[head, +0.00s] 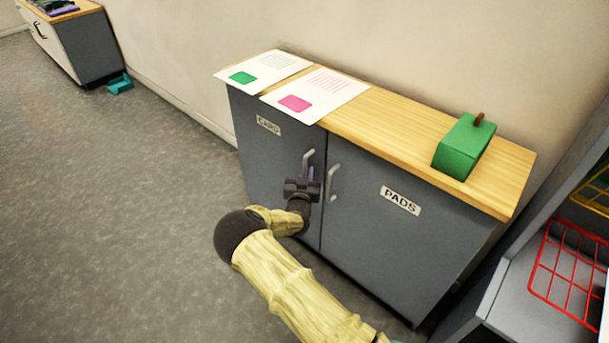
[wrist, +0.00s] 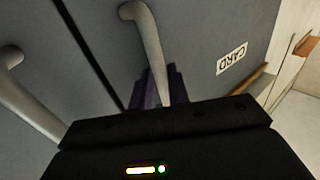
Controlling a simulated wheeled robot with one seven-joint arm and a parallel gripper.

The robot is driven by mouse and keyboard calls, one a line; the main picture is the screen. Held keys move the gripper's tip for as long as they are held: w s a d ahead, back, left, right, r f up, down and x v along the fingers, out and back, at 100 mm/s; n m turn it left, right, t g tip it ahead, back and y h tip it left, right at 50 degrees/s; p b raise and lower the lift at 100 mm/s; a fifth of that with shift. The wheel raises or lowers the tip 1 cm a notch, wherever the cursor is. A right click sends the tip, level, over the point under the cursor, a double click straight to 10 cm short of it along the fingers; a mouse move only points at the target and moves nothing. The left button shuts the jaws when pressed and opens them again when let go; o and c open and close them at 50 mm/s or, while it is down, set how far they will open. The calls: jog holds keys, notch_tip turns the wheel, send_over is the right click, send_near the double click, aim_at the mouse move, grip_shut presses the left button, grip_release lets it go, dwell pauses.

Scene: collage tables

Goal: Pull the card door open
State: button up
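The card door (head: 266,165) is the grey left door of the low cabinet, with a white CARD label (head: 268,125); it looks shut, level with the door beside it. Its pale bar handle (head: 307,158) is near the seam between the doors. My gripper (head: 309,174) is at the lower part of this handle. In the wrist view the card handle (wrist: 146,35) runs down to my gripper (wrist: 163,87), with dark purple finger parts showing on both sides of it. The dark gripper body hides the handle's lower end, and I cannot tell whether the fingers press on it.
The PADS door (head: 410,215) and its handle (head: 333,182) are close on the right. Two printed sheets (head: 262,72) and a green block (head: 464,147) lie on the wooden top (head: 390,122). A shelf with a red wire basket (head: 568,270) stands at right.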

jog(key=shift+a, duration=0.15)
grip_shut()
jog(key=shift+s+a, duration=0.1)
jog(key=shift+a, duration=0.05)
